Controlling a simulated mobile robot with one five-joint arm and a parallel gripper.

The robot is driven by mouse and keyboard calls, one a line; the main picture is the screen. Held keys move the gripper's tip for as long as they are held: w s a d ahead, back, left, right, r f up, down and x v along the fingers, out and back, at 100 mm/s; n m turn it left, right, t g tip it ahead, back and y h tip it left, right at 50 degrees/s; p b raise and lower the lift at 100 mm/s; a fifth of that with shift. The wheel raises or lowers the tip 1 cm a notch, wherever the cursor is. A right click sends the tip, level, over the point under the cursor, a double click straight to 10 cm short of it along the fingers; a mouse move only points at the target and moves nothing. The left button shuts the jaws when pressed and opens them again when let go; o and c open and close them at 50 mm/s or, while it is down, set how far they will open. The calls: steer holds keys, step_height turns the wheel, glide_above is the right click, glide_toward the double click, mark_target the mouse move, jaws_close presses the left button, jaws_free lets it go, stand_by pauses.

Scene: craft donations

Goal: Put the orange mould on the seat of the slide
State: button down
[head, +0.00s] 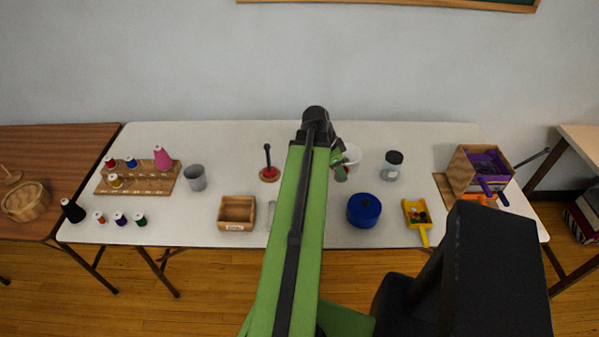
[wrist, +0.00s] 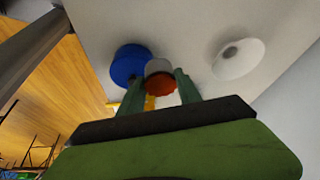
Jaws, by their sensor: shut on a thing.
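My gripper (wrist: 158,92) is shut on a small orange-red piece with a scalloped edge (wrist: 158,84), which looks like the orange mould; a grey round part shows against it. In the head view my gripper (head: 341,166) hangs above the table beside the white bowl (head: 352,155), and only a small reddish bit of the held piece (head: 341,174) shows. I cannot make out a slide or its seat for sure. A wooden box (head: 462,168) with a purple piece (head: 487,163) in it stands at the right end of the table.
A blue pot (head: 364,210), a yellow scoop with small things in it (head: 411,208) and a dark-lidded jar (head: 391,172) stand near my gripper. An orange thing (head: 478,199) lies before the wooden box. Left are a wooden tray (head: 237,199), a grey cup (head: 195,178) and several spools.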

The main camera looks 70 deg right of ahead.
steer(key=w+d+f+n+t+h+b, duration=0.25)
steer(key=w+d+n, duration=0.65)
steer(key=d, duration=0.7)
steer(key=shift+m+y, duration=0.3)
steer(key=shift+y, duration=0.15)
steer(key=w+a+f+b, duration=0.2)
steer(key=a, duration=0.1)
steer(key=w+a+f+b, duration=0.1)
steer(key=a+f+b, duration=0.2)
steer(key=w+a+f+b, duration=0.2)
steer(key=a, duration=0.2)
steer(key=shift+w+a+f, duration=0.1)
steer(key=shift+w+f, duration=0.05)
steer(key=shift+w, duration=0.15)
steer(key=shift+w+a+f, duration=0.1)
steer(key=shift+w+a, duration=0.15)
steer(key=shift+a, duration=0.2)
step_height(320, 180, down, 4)
steer(key=b, duration=0.5)
steer(key=shift+f, duration=0.2)
steer(key=shift+r+p, duration=0.25)
steer(key=shift+p, duration=0.05)
steer(key=shift+f, duration=0.2)
steer(key=c, duration=0.8)
jaws_free()
steer(key=shift+c, duration=0.2)
steer(key=shift+r, duration=0.1)
